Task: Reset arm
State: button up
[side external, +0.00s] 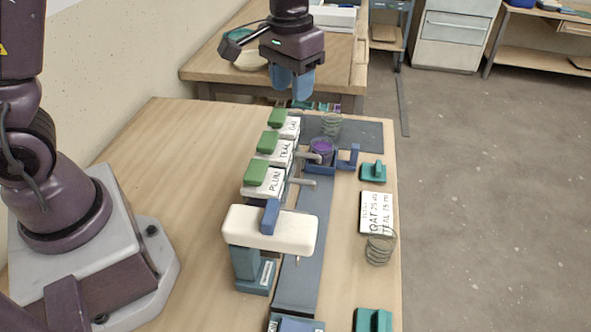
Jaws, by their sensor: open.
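My gripper (291,84) hangs in the air past the far end of the work table (165,165). Its blue fingers point down and look close together from this angle. Nothing shows between them, and it touches nothing that I can see. Three white containers with green tops stand in a row below and nearer, labelled OAT (290,127), TEAL (283,153) and PLUM (271,184). A bucket with purple contents (321,150) sits upright in a blue holder (346,163), beside the containers' spouts.
A white-topped device (270,230) with a blue lever stands in front of the containers, beside a long blue-grey rail (305,250). A lettered card (376,213), a wire coil (379,247) and a teal handled piece (372,171) lie along the right edge. The left tabletop is clear.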

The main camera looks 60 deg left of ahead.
jog(key=s+r+m+t, duration=0.1)
jog(key=s+r+t, duration=0.1)
jog(key=s+r, duration=0.3)
jog(key=s+a+r+m+t, duration=0.1)
jog(key=s+r+t, duration=0.2)
jog(key=s, duration=1.1)
jog(key=shift+r, duration=1.15)
